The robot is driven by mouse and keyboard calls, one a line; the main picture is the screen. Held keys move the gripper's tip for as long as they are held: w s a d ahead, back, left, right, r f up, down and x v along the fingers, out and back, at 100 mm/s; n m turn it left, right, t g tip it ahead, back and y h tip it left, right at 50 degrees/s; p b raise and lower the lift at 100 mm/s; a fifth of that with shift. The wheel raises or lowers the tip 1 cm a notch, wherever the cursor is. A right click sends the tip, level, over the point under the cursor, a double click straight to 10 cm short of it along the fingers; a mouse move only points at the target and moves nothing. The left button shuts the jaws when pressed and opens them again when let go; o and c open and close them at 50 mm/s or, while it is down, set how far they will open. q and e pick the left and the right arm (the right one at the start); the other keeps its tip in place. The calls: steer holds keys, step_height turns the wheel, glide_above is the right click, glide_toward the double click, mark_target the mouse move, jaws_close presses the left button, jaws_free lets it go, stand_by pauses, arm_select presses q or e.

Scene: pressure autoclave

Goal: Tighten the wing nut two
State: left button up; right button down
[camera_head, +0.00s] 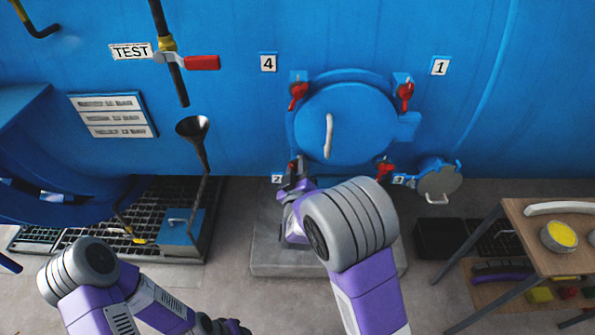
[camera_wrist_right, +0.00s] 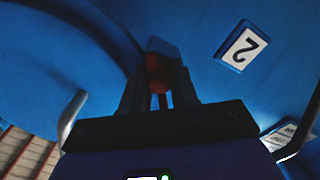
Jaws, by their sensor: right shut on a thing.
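The round blue hatch (camera_head: 345,120) with a white handle (camera_head: 329,136) is closed on the blue vessel. My right gripper (camera_head: 292,178) is at its lower left, beside the label 2 (camera_head: 277,179). In the right wrist view the gripper (camera_wrist_right: 158,98) is shut on the red wing nut two (camera_wrist_right: 155,72), which shows between the fingers. The label 2 (camera_wrist_right: 241,47) is close by there. In the head view the gripper mostly hides this nut. My left gripper (camera_head: 236,328) is low at the bottom edge, away from the hatch; its jaws are unclear.
Other red wing nuts sit at the hatch's upper left (camera_head: 298,95), upper right (camera_head: 405,95) and lower right (camera_head: 384,170). A small round flange (camera_head: 440,182) is to the right. A wooden table (camera_head: 530,245) stands at right. A grey step (camera_head: 275,258) lies below.

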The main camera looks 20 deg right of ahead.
steer(key=m+b, duration=0.2)
steer(key=m, duration=0.2)
steer(key=shift+m+b, duration=0.65)
steer(key=shift+m, duration=1.05)
steer(key=c, duration=1)
jaws_free()
steer(key=shift+o, duration=0.2)
steer(key=shift+s, duration=0.1)
steer(key=p+v, duration=0.1)
steer(key=v, duration=0.6)
steer(key=shift+s, duration=0.25)
steer(key=shift+r, duration=0.1)
